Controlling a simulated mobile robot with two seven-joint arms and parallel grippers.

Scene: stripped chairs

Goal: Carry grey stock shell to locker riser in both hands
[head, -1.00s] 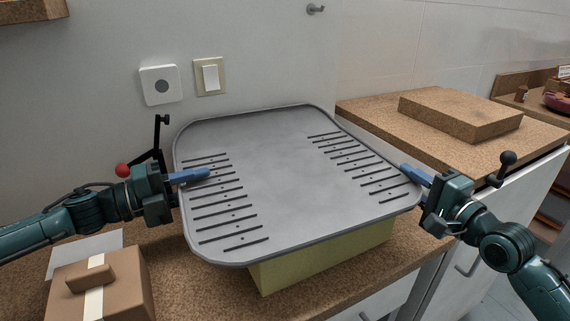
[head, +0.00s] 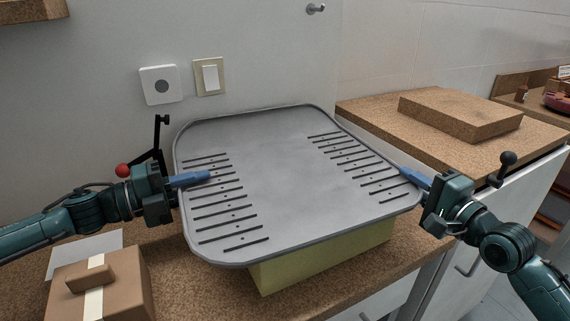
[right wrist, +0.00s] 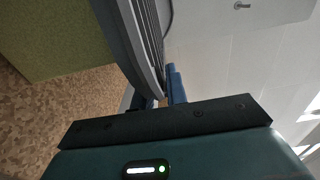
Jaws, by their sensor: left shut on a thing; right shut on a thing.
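The grey stock shell (head: 285,180) is a wide, shallow grey tray with rounded corners and dark slots along both sides. It lies over a yellow-green block on the counter. My left gripper (head: 192,178) is shut on the shell's left rim. My right gripper (head: 413,176) is shut on its right rim. In the right wrist view the rim (right wrist: 140,50) runs between the blue fingers (right wrist: 175,85). The locker riser is probably the brown cork-like slab (head: 460,113) on the counter at the back right. Whether the shell touches the block is hidden.
The yellow-green block (head: 320,265) stands under the shell. A brown box (head: 125,280) with a pale strip sits at the front left. A wall with switches (head: 210,77) rises close behind. The right-hand counter (head: 375,115) has some bare room around the slab.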

